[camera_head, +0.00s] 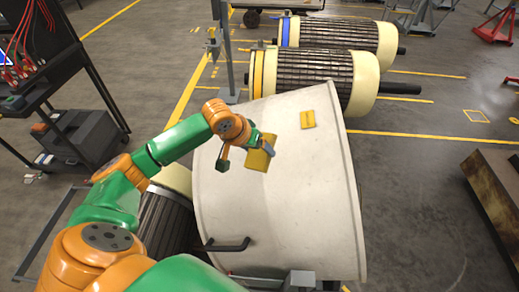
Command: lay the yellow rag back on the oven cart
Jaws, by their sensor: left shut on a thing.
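My left gripper (266,146) is shut on the yellow rag (257,161), a small mustard-coloured cloth. In the picture the rag is in front of the upper middle of a large white curved drum (290,190). I cannot tell whether the rag touches the drum. The drum has a dark handle low on its left side; I cannot tell for certain whether it belongs to the oven cart. A flat yellow patch (308,119) is on the drum, right of the gripper. My right gripper is not in view.
Two dark ribbed rotors with cream end rings, a farther one (340,34) and a nearer one (307,73), lie behind the drum. Another ribbed rotor (168,218) is partly hidden by my left arm. A black cart (75,130) stands left. Floor right of the drum is clear.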

